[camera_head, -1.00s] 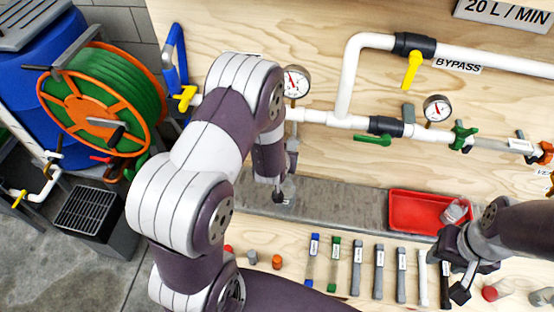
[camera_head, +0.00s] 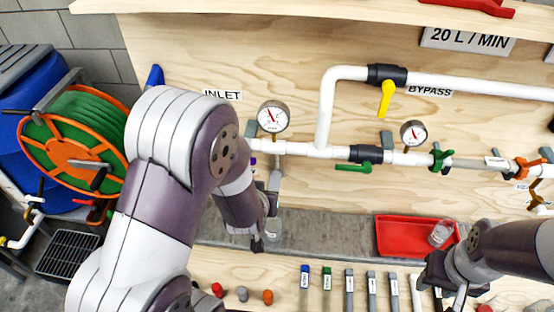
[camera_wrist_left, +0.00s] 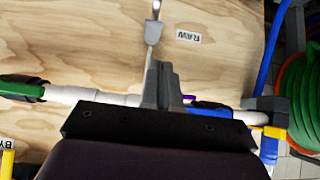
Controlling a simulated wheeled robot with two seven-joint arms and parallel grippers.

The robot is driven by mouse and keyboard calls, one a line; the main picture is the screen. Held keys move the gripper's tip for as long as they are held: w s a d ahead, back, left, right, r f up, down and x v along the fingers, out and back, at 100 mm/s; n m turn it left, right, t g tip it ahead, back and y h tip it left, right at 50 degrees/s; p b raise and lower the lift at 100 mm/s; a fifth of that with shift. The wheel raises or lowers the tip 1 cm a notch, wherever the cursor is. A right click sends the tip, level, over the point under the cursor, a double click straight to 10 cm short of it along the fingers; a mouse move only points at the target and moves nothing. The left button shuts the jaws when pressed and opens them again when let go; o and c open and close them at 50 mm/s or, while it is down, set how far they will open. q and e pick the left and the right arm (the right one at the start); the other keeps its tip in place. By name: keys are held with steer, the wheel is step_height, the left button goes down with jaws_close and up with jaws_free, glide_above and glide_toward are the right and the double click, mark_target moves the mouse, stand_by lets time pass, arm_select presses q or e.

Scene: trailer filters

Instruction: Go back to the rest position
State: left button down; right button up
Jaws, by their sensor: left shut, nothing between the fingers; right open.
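My left arm comes in from the left of the head view and covers part of the pipework. Its gripper (camera_head: 258,244) points down above the grey strip and looks empty. In the left wrist view, the left gripper (camera_wrist_left: 163,75) has its fingers together with nothing between them, in front of the board and white pipe. My right gripper (camera_head: 438,288) is at the lower right of the head view, open, over the row of labelled tools and just below the red tray.
The red tray (camera_head: 395,235) holds a clear cup (camera_head: 441,233). White pipes (camera_head: 322,110) with gauges (camera_head: 273,117) and valves run along the wooden board. A green hose reel (camera_head: 75,140) and a blue barrel (camera_head: 20,85) stand at the left. Small tools (camera_head: 327,280) line the front.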

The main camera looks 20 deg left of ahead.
arm_select(q)
steer(key=s+d+f+g+h, duration=0.2)
steer(key=s+d+g, duration=0.15)
steer(key=s, duration=0.25)
steer(key=s+r+m+g, duration=0.3)
steer(key=s+r+g, duration=0.1)
steer(key=r, duration=0.3)
steer(key=shift+s+d, duration=0.2)
steer(key=shift+s, duration=0.15)
steer(key=shift+r, duration=0.1)
